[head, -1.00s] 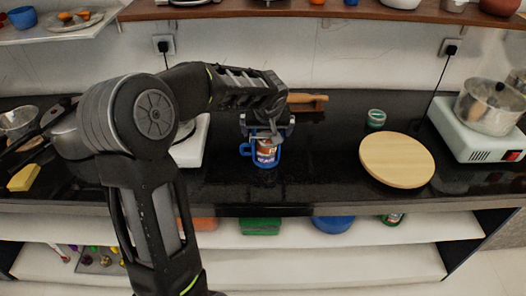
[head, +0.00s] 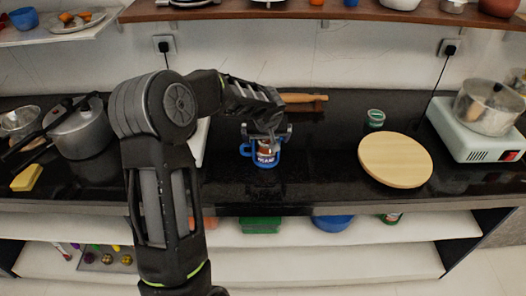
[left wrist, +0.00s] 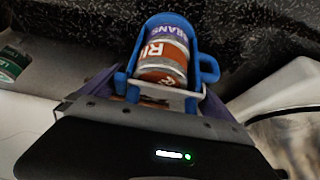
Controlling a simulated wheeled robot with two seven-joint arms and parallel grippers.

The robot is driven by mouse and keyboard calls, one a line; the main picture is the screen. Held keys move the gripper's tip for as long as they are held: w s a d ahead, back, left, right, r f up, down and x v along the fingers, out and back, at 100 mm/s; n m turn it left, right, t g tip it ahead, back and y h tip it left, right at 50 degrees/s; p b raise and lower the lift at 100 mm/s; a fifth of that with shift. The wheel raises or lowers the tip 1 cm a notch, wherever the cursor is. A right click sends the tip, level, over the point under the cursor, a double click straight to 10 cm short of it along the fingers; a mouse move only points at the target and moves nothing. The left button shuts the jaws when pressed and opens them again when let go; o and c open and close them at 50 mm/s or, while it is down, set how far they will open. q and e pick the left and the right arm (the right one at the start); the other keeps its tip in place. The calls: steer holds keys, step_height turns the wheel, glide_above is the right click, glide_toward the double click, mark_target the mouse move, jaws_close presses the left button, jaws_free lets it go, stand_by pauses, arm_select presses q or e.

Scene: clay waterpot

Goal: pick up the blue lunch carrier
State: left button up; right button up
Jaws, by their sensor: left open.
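The blue lunch carrier (head: 262,157) stands on the black counter (head: 320,165), with a blue frame, a side handle and an orange, white and purple printed can-like body. In the left wrist view the carrier (left wrist: 165,55) is upright in the picture, its handle to the right. My left gripper (head: 265,136) is over the carrier's top, pointing down. In the wrist view its fingers lie on either side of the carrier and are open. I cannot tell whether they touch it. The gripper hides the carrier's top in the head view. My right gripper is not in view.
A round wooden board (head: 395,160) and a small green-topped jar (head: 376,117) lie to the right. A rolling pin (head: 305,98) is behind. A stove (head: 475,130) with a pot stands far right; a pressure cooker (head: 82,132) and yellow sponge (head: 27,178) are left.

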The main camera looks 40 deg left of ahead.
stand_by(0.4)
arm_select(q)
steer(key=c, duration=1.6)
steer(key=shift+r, duration=0.1)
steer(key=shift+c, duration=0.8)
steer(key=shift+r, duration=0.1)
steer(key=shift+o, duration=0.2)
step_height(320, 180, up, 10)
steer(key=shift+f+b, duration=0.1)
steer(key=shift+b, duration=0.25)
